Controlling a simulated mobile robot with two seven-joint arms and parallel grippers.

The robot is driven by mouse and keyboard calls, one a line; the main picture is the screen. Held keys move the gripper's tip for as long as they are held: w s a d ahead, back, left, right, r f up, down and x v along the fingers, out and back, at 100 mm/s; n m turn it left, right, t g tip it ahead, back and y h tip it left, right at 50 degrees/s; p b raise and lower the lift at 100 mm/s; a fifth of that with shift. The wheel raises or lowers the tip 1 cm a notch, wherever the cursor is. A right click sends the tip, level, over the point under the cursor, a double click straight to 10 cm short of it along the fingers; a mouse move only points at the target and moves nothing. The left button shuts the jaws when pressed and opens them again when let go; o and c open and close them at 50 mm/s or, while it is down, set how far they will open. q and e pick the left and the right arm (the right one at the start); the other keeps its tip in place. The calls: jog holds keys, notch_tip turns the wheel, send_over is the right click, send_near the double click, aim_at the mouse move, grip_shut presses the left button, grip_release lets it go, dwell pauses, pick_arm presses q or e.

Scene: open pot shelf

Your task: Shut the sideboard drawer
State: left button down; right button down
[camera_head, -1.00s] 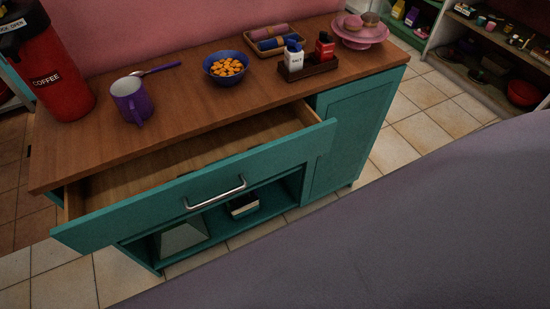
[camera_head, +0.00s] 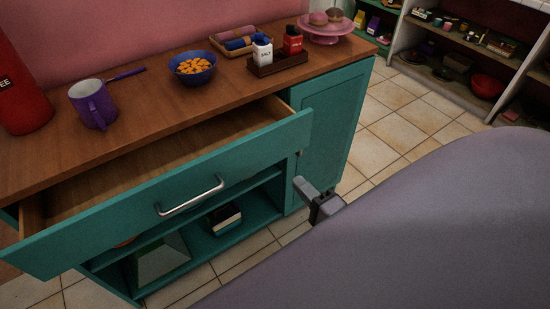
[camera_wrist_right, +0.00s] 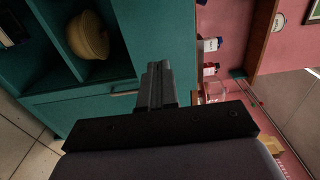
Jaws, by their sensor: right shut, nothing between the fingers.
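The sideboard drawer (camera_head: 240,154) is pulled open, with its teal front standing out from the cabinet and its wooden inside showing. Its metal bar handle (camera_head: 190,197) is in the middle of the front. The teal sideboard (camera_head: 330,122) has a wooden top. My right gripper (camera_head: 302,184) is shut and empty, to the right of the drawer front and lower in the picture, before the cabinet door. In the wrist view its fingers (camera_wrist_right: 156,78) are together against a teal background. I cannot tell whether they touch anything. My left gripper is not in view.
On the top stand a purple mug (camera_head: 95,106), a blue bowl (camera_head: 193,70) of orange pieces, a condiment caddy (camera_head: 277,64) and a pink cake stand (camera_head: 325,30). An open shelf unit (camera_head: 395,60) stands at the back right. Tiled floor (camera_head: 400,125) between is clear.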

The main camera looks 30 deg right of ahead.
aim_at(268, 151)
jog(key=w, duration=1.1)
jog(key=shift+w, duration=0.1)
